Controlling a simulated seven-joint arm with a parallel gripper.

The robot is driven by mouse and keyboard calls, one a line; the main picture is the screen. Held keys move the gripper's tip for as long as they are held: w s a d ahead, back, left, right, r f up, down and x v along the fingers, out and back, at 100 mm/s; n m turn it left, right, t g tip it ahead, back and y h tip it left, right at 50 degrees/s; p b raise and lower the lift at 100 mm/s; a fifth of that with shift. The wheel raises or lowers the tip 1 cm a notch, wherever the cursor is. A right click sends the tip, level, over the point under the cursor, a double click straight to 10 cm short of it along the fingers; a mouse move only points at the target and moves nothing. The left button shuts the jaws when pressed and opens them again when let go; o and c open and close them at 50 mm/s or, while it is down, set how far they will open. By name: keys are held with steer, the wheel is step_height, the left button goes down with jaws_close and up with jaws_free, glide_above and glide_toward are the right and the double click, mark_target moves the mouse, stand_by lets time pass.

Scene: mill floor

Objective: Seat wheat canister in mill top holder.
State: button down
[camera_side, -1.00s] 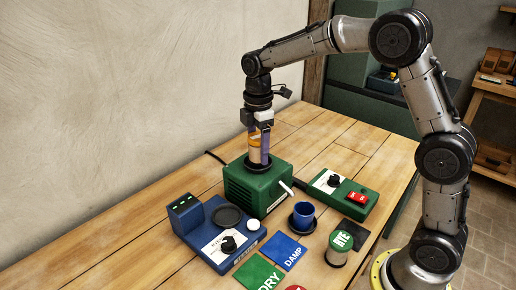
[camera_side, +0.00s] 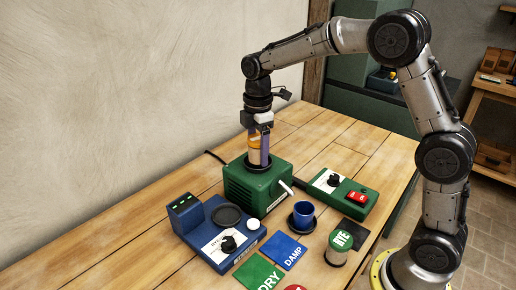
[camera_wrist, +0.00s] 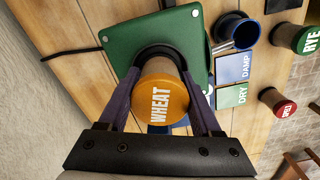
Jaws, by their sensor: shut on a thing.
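The wheat canister (camera_wrist: 160,104) has an orange lid marked WHEAT. My gripper (camera_side: 258,160) is shut on it, with a finger on each side, and it looks upright in the side view (camera_side: 254,146). The green mill (camera_side: 240,187) stands on the table below it. The dark round holder (camera_wrist: 172,52) on the mill's top shows as a ring around the canister in the wrist view. The canister's lower end is at the holder; whether it rests on the bottom is hidden.
A blue device (camera_side: 217,235) with a dial and dark round plate stands in front of the mill. A blue cup (camera_side: 303,214), the RYE canister (camera_side: 339,246), DAMP (camera_side: 284,252) and DRY (camera_side: 258,276) cards and a green switch box (camera_side: 343,194) lie right. A wall rises behind.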

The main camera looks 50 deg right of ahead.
mark_target(258, 138)
steer(key=shift+f, duration=0.15)
steer(key=shift+c, duration=1.8)
jaws_free()
steer(key=shift+r, duration=5.45)
